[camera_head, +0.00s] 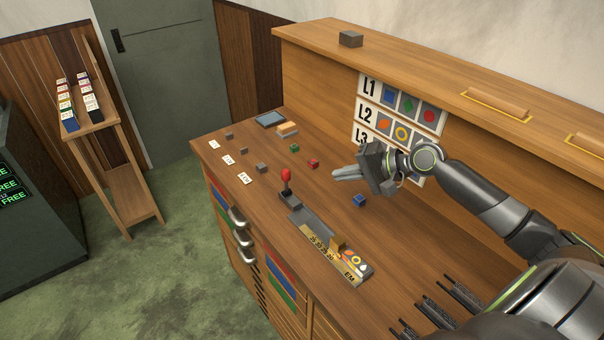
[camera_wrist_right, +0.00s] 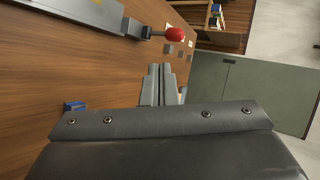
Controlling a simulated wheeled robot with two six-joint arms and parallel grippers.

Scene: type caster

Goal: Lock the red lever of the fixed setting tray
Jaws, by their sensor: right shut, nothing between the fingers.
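The fixed setting tray (camera_head: 318,232) is a long dark grey channel with a brass-coloured front strip on the wooden bench. Its red lever (camera_head: 287,176) stands at the far left end, with a red knob on a thin stem. The lever's knob also shows in the right wrist view (camera_wrist_right: 175,33), beside the end of the tray (camera_wrist_right: 95,12). My right gripper (camera_head: 336,173) is shut and empty, above the bench to the right of the lever and apart from it. Its closed fingers show in the wrist view (camera_wrist_right: 160,70). My left gripper is not in view.
A blue block (camera_head: 359,200), a red block (camera_head: 313,163) and a green block (camera_head: 294,147) lie on the bench near my gripper. Small grey blocks and white cards (camera_head: 228,160) lie at the left. A label board (camera_head: 390,110) is on the back panel.

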